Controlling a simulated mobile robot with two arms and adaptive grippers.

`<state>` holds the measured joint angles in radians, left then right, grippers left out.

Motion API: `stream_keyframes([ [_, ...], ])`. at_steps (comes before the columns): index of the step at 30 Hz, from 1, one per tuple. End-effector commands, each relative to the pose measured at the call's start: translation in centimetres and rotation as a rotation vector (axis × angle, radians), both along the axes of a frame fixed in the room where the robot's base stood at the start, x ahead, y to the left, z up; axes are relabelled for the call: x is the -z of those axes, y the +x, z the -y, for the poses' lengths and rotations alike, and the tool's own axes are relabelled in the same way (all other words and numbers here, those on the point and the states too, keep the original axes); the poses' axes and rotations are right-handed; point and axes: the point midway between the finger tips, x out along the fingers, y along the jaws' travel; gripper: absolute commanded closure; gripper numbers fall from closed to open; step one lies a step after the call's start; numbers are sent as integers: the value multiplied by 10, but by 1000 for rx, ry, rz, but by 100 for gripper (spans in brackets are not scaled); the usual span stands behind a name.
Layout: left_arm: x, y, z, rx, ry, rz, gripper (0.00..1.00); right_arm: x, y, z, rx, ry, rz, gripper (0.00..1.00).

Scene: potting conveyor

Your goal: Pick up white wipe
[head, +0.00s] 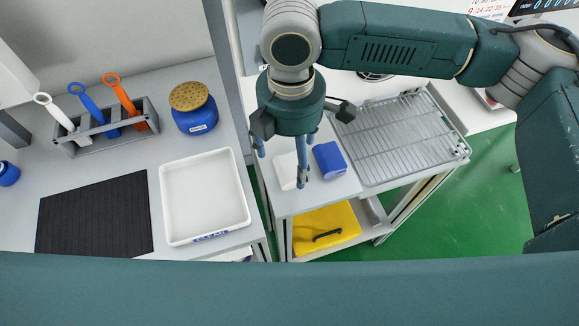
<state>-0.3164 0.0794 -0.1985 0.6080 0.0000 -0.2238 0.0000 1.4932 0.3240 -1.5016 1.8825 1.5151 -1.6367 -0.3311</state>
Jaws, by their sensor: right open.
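A white wipe (284,173) lies flat at the left end of the grey cart top, partly behind my right gripper's fingers. A folded blue cloth-like item (330,160) lies just to its right. My right gripper (281,164) points down over the white wipe. Its fingers are spread and nothing is held between them. I cannot tell exactly how high the fingertips are above the wipe. My left gripper is not in view.
A wire rack (405,138) covers the cart's right part. A yellow item (325,229) sits on the shelf below. On the left table are a white tray (204,194), black mat (95,216), blue jar (194,108) and tool holder (108,138).

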Motion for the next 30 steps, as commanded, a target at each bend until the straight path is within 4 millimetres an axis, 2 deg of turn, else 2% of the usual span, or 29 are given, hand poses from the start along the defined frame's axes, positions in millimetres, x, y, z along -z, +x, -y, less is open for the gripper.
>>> stream_keyframes([
  [5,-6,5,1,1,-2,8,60,18,4,-1,2,-1,-2,20],
  [9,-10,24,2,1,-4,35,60,40,7,-2,0,0,-1,20],
  [13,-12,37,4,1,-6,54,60,51,7,-2,0,0,0,20],
  [20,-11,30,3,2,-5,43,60,53,8,-2,0,1,1,20],
  [27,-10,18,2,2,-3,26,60,52,8,-2,0,1,1,65],
  [28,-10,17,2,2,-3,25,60,52,8,-2,0,1,1,69],
  [30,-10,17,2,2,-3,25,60,52,8,-2,0,1,1,69],
])
